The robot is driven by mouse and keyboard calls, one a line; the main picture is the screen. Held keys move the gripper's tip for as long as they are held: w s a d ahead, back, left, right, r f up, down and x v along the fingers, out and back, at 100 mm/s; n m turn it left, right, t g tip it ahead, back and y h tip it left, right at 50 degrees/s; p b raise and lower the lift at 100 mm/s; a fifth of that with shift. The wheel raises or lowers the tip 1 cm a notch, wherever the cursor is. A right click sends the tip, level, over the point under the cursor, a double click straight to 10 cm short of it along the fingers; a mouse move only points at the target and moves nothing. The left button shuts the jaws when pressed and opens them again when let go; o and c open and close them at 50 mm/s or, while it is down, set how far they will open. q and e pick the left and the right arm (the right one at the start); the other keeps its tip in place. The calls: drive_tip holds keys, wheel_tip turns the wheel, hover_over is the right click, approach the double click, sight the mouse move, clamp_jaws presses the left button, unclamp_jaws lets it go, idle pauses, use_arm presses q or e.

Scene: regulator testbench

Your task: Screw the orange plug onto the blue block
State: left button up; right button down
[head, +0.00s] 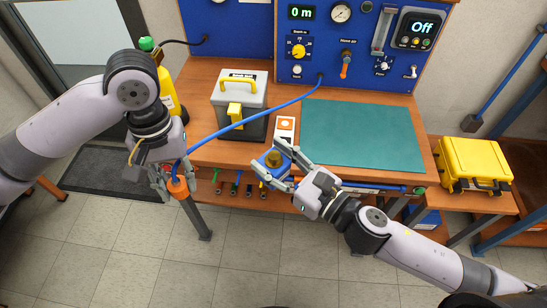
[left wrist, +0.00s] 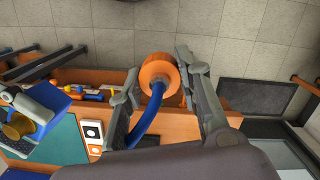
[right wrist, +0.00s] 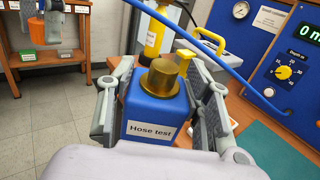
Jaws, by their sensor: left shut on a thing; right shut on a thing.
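The orange plug (head: 179,188) is on the end of a blue hose (head: 240,123). My left gripper (head: 174,184) is shut on it, in the air left of the workbench front. In the left wrist view the plug (left wrist: 158,72) sits between the fingers. The blue block (head: 268,170), labelled "Hose test", has a brass fitting on top. My right gripper (head: 276,162) is shut on the block by its sides. The right wrist view shows the block (right wrist: 150,118) upright with its brass fitting (right wrist: 162,78) bare. Plug and block are well apart.
The hose runs to the blue panel (head: 345,70). A grey case with a yellow handle (head: 240,92), a white card with an orange mark (head: 285,126) and a green mat (head: 362,135) are on the bench. A yellow bottle (head: 167,90) stands left. A yellow toolbox (head: 474,165) stands right.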

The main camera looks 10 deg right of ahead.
use_arm(q)
drive_tip(key=w+d+r+n, duration=0.1)
drive_tip(key=w+d+r, duration=0.1)
drive_tip(key=d, duration=0.3)
drive_tip(key=w+d+r, duration=0.1)
drive_tip(key=d+r, duration=0.2)
drive_tip(key=d, duration=0.2)
wheel_tip(320, 180, up, 5)
drive_tip(key=n, duration=0.2)
hover_over(275, 155)
drive_tip(key=shift+d+t, duration=0.25)
drive_tip(key=shift+t, duration=0.05)
drive_tip(key=shift+f, duration=0.15)
drive_tip(key=shift+w+a+f, duration=0.1)
drive_tip(key=shift+a+f, duration=0.05)
drive_tip(key=shift+f, duration=1.8)
drive_tip(key=shift+f, duration=0.85)
